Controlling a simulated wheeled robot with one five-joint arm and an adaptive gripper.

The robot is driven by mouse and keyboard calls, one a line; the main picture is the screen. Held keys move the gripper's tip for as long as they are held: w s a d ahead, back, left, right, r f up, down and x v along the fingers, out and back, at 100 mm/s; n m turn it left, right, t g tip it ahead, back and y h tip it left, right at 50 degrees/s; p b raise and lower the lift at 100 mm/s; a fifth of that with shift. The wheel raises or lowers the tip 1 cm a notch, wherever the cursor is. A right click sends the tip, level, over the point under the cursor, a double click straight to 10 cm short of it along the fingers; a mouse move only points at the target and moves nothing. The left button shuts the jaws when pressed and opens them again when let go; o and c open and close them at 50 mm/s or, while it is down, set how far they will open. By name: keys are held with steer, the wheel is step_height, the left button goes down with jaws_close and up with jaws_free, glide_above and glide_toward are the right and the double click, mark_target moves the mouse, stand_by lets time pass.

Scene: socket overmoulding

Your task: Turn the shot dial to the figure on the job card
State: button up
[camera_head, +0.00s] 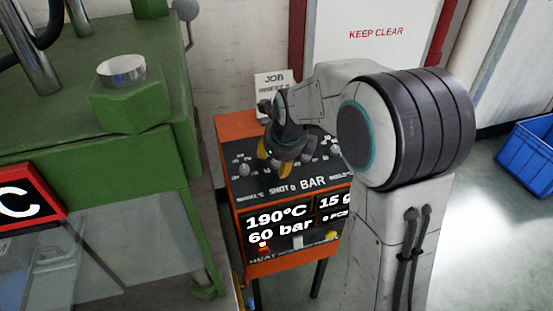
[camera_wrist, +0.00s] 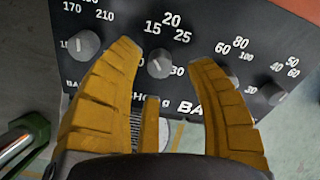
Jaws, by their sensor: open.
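My gripper (camera_head: 272,160) has yellow fingers and points down at the control panel of an orange-framed cabinet. In the wrist view its fingers (camera_wrist: 165,57) are open, one on each side of the grey shot dial (camera_wrist: 160,63). The dial is ringed by the figures 15, 20, 25 and 30. A small pale mark shows on it; its exact setting is unclear. I cannot tell whether the fingers touch it. The display (camera_head: 334,202) reads 15 g. The white job card (camera_head: 272,82) stands behind the panel; only "JOB" is legible, and my arm covers part of it.
Other knobs flank the dial: one on the left (camera_wrist: 84,43), and others on the right, one partly behind a finger. The display also reads 190°C and 60 bar. A green machine (camera_head: 100,130) stands left; a blue crate (camera_head: 528,150) lies on the floor right.

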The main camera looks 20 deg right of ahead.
mark_target(276, 163)
steer(key=shift+x, duration=1.4)
steer(key=shift+c, duration=0.4)
jaws_close()
